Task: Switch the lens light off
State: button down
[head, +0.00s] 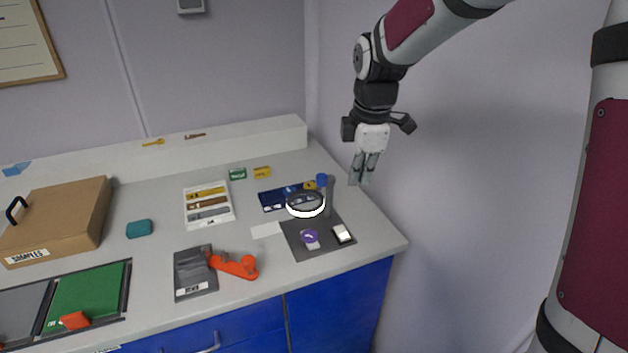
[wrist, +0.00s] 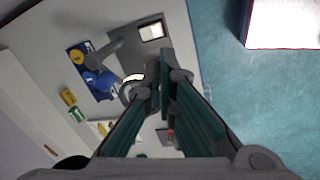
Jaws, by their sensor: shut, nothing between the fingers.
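The lens (head: 306,204) is a ring with a dark rim on a grey post (head: 330,196), over a dark mat near the right end of the counter. A bright white glowing band shows along the lower part of the ring. In the wrist view the lens (wrist: 128,88) is partly hidden behind my fingers. A small white block with a dark edge (head: 342,233) lies on the mat; it also shows in the wrist view (wrist: 151,32). My gripper (head: 361,182) is shut and empty, pointing down to the right of the lens and apart from it.
A dark mat (head: 300,250) with a purple item (head: 309,236) lies under the lens. A blue tray (head: 270,198) is behind. An orange tool (head: 235,266), a white tray (head: 190,219) and a cardboard box (head: 85,205) stand left. The wall is close on the right.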

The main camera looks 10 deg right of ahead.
aim_at(342, 230)
jog(key=w+f+n, duration=0.3)
jog(key=w+f, duration=0.2)
jog(key=shift+f+n+g, duration=0.3)
jog(key=shift+s, duration=0.1)
jog(key=f, duration=0.4)
jog(key=w+f, duration=0.1)
jog(key=f, duration=0.4)
jog(key=w+f, duration=0.1)
jog(key=f, duration=0.3)
jog(key=shift+a+f, duration=0.15)
jog(key=shift+f, duration=0.25)
jog(key=shift+f, duration=0.1)
jog(key=shift+w+a+f+g+b, duration=0.1)
jog(key=shift+w+f+g+b, duration=0.15)
jog(key=shift+f+g+b, duration=0.25)
jog(key=shift+s+r, duration=0.15)
jog(key=shift+r, duration=0.1)
jog(key=shift+s, duration=0.1)
